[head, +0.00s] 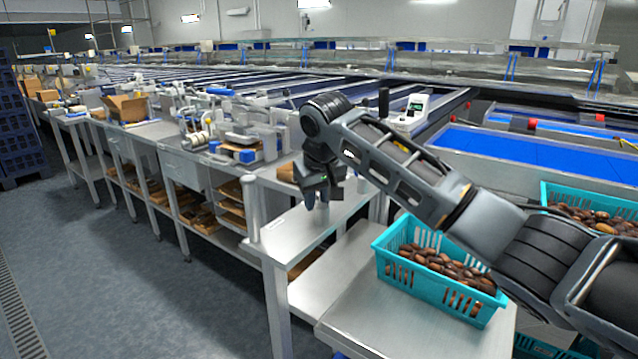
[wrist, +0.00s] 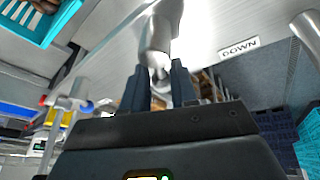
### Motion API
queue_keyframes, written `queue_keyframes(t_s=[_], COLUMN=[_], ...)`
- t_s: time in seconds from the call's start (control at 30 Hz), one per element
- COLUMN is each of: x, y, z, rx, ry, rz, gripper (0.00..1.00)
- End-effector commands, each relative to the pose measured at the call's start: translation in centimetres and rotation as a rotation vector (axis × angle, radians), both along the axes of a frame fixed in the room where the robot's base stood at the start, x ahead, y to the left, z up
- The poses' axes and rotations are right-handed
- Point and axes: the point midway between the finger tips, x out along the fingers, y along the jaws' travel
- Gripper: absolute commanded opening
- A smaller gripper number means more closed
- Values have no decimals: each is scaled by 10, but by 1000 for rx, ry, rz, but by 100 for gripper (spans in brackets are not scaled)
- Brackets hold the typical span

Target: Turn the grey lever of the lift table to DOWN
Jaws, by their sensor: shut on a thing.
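The grey lever (wrist: 157,32) shows in the wrist view as a rounded metal bar reaching down between my fingers. My gripper (wrist: 159,88) is shut on its end, with one dark finger on each side. A white DOWN label (wrist: 239,47) is on the metal surface, to the right of the lever and apart from it. In the head view my gripper (head: 322,197) points down above a bare metal top (head: 300,232). There my gripper hides most of the lever, and I cannot tell its exact angle.
A turquoise crate of dates (head: 378,262) stands on a metal table (head: 365,325) to the right of my gripper. A second date crate (head: 548,197) is farther right. An upright metal post (head: 250,208) stands just left of my gripper. The floor (head: 130,270) at left is clear.

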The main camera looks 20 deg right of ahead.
Motion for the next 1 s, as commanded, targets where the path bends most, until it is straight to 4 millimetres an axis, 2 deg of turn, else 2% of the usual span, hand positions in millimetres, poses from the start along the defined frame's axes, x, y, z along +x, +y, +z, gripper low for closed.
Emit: queue_keyframes(t_s=[1.0], x=[-13], y=[19], z=[1], rx=[4], ry=[-4], rz=[952], gripper=[0])
